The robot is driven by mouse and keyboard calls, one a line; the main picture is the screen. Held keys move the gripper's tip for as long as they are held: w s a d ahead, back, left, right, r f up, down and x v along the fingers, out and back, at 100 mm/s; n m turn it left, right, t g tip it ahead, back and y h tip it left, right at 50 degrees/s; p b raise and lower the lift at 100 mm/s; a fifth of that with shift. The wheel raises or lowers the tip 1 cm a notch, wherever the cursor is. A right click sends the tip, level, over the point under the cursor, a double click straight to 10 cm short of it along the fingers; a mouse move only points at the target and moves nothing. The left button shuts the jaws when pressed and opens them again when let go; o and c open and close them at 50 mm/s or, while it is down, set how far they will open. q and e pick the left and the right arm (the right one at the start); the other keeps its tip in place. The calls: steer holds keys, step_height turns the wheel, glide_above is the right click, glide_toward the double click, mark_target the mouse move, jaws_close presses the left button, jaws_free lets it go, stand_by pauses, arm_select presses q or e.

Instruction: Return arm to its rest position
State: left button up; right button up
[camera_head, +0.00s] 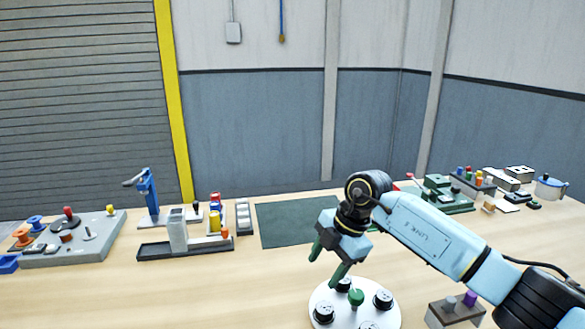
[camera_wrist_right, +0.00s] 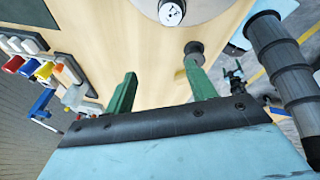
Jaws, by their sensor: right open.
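My right gripper (camera_head: 326,264) is open and empty in the camera_head view, its two green fingers pointing down above the back left part of a white round plate (camera_head: 338,300). The plate carries several black knobs (camera_head: 383,299) and a green knob (camera_head: 355,298) in its middle. In the right wrist view the two green fingers (camera_wrist_right: 160,90) stand well apart with nothing held between them. Part of the white plate (camera_wrist_right: 205,8) shows at the top of that view. My left gripper is not in view.
A dark green mat (camera_head: 290,218) lies behind the gripper. A grey board with spools (camera_head: 85,240), a blue stand (camera_head: 150,195) and a dark tray (camera_head: 190,247) fill the left side. A small block with pegs (camera_head: 455,312) and several fixtures (camera_head: 445,195) are at right.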

steer(key=s+a+r+t+y, duration=0.2)
steer(key=s+a+r+y, duration=0.15)
steer(key=a+y, duration=0.4)
steer(key=s+a+r+t+y, duration=0.2)
steer(key=s+a+r+y, duration=0.15)
steer(key=a+y, duration=0.35)
steer(key=w+d+r+m+t+h, duration=0.2)
steer(key=d+r+m+t+h, duration=0.15)
steer(key=d+m+t, duration=0.65)
steer(key=s+d+f+m+t+h, duration=0.2)
steer(key=s+d+f+m+h, duration=0.2)
steer(key=d+f+m+h, duration=0.9)
steer(key=s+d+f+g+h, duration=0.1)
steer(key=s+f+g, duration=0.35)
steer(key=s, duration=0.35)
steer(key=s+d+f+g, duration=0.2)
steer(key=s+f+g, duration=0.25)
steer(key=s, duration=0.35)
steer(key=s+d+f+g+h, duration=0.1)
steer(key=s+f+g, duration=0.35)
steer(key=s, duration=0.45)
step_height(320, 180, down, 27)
steer(key=s+n, duration=0.1)
steer(key=s, duration=0.2)
steer(key=s+d+f+g+b, duration=0.1)
steer(key=s+d+f+g, duration=0.1)
steer(key=s+f, duration=1.2)
steer(key=shift+s+d, duration=0.35)
steer(key=shift+s, duration=0.45)
